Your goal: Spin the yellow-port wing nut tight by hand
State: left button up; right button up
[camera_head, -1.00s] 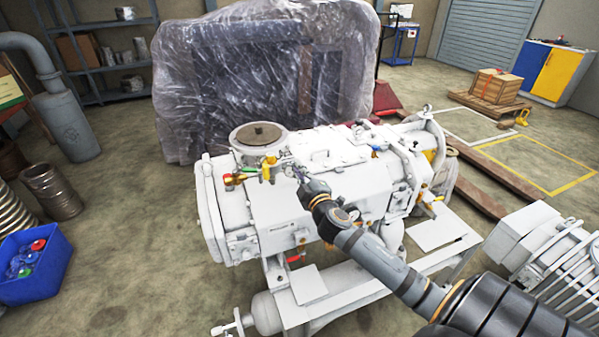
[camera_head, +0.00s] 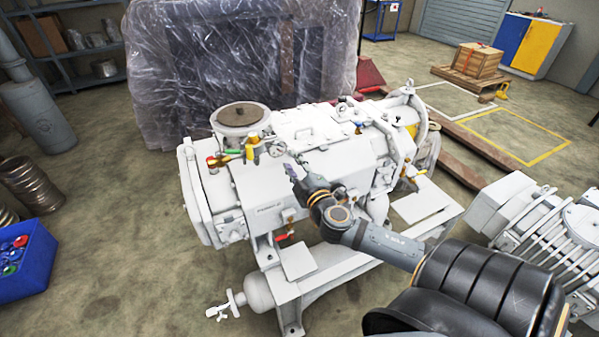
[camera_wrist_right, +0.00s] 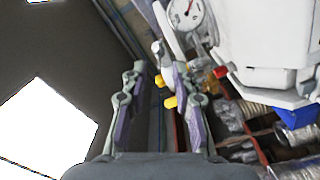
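The yellow port fitting (camera_head: 252,146) stands on the white vacuum pump (camera_head: 262,190), close to the round flange with a brown top. A green and a red fitting lie just left of it. Its wing nut is too small to make out in the head view. My right gripper (camera_head: 291,172) is right of and nearer than the yellow fitting, apart from it. In the right wrist view my right gripper (camera_wrist_right: 160,100) has its fingers spread, with nothing clearly held. Small yellow parts (camera_wrist_right: 169,102) show beyond and between the fingers. My left gripper is out of view.
A round gauge (camera_wrist_right: 187,13) shows in the wrist view. A blue bin (camera_head: 25,262) stands on the floor at the left, a grey finned motor (camera_head: 550,245) at the right. A plastic-wrapped load (camera_head: 240,70) is behind the pump.

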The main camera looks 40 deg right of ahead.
jog(key=v, duration=0.5)
jog(key=shift+s, duration=0.1)
dwell(0.3)
jog(key=s+d+f+m+g+h, duration=0.15)
jog(key=d+f+g, duration=0.25)
jog(key=d+f, duration=0.9)
jog(key=s+d+f+m+g, duration=0.2)
jog(key=s+f+g, duration=0.15)
jog(key=f, duration=0.75)
jog(key=s+d+f+m+g, duration=0.15)
jog(key=s+f, duration=0.35)
jog(key=f, duration=0.5)
jog(key=s+a+f+m+g, duration=0.1)
jog(key=s+a+f+g, duration=0.25)
jog(key=s+f, duration=0.65)
jog(key=s+a+f+m+g+y, duration=0.2)
jog(key=s+a+f+y, duration=0.3)
jog(key=s+a+f, duration=1.1)
jog(key=a+g, duration=0.1)
jog(key=a, duration=0.2)
jog(key=shift+a+f+m+g, duration=0.35)
jog(key=shift+a+m, duration=0.05)
